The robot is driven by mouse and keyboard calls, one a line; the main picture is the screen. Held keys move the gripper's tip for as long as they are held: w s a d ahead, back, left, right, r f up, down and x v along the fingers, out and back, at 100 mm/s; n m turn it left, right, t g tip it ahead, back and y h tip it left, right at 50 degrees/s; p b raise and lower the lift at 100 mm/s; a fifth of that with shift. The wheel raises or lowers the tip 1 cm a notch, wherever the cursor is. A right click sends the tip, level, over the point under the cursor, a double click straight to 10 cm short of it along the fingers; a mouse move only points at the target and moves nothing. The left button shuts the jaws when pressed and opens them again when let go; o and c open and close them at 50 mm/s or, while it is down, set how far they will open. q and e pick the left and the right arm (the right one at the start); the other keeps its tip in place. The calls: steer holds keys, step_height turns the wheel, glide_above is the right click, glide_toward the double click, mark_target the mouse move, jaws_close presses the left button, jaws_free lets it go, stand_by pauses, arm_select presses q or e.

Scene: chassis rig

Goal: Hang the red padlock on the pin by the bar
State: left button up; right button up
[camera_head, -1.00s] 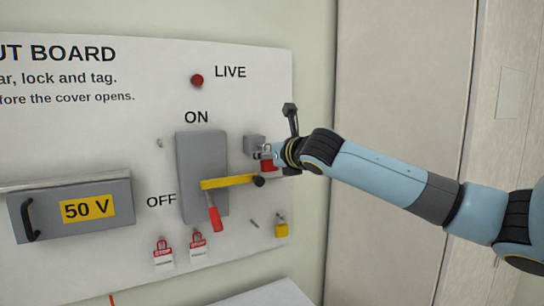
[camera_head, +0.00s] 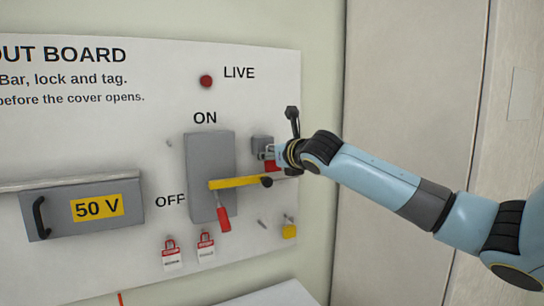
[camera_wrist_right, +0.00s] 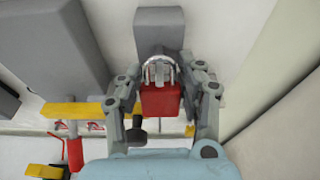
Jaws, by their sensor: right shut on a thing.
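The red padlock (camera_head: 271,166) is held by my right gripper (camera_head: 274,161), just in front of the grey block (camera_head: 262,144) on the board. In the right wrist view the red body (camera_wrist_right: 161,101) sits between both fingers, with its metal shackle (camera_wrist_right: 158,71) up against the block's front. The pin is not clearly visible, and I cannot tell whether the shackle is around it. The yellow bar (camera_head: 238,183) lies across the grey switch box, its black knob (camera_head: 267,182) just below the padlock. My left gripper is not in view.
The red switch handle (camera_head: 223,219) points down toward OFF. Two red-and-white lock tags (camera_head: 171,255) hang low on the board, and a yellow padlock (camera_head: 289,231) hangs at its lower right. The 50 V cover (camera_head: 85,207) is at left. Plain wall lies right of the board.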

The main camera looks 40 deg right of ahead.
steer(key=o, duration=1.3)
steer(key=shift+s, duration=0.1)
steer(key=shift+v, duration=3.65)
